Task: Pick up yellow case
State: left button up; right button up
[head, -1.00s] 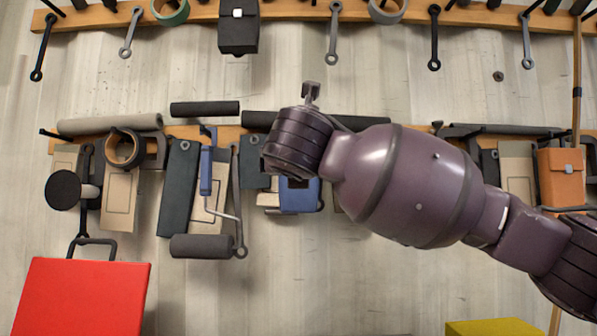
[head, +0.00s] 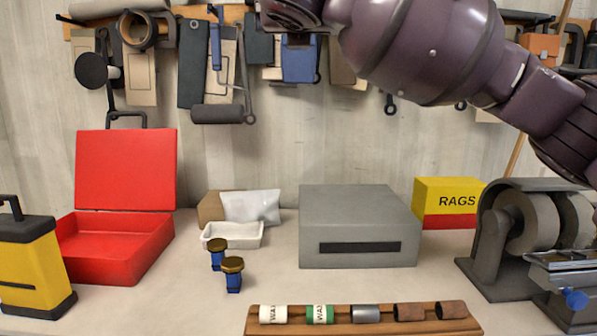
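A yellow case (head: 32,262) with a black top, black handle and black base stands upright at the left edge of the workbench in the head view. Its left side is cut off by the picture edge. My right arm comes in from the right and crosses the top of the view, in front of the wall and well above and to the right of the case. Its gripper end lies at or beyond the top edge, so its fingers are not seen. My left gripper is not in view.
An open red toolbox (head: 115,250) stands right behind the yellow case. A grey box (head: 360,225), a yellow-red RAGS box (head: 445,205) and a bench grinder (head: 520,230) stand further right. Two blue bolts (head: 233,280) and a wooden rack (head: 365,325) are in front.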

aim_at(35, 282)
jog(key=k, duration=1.1)
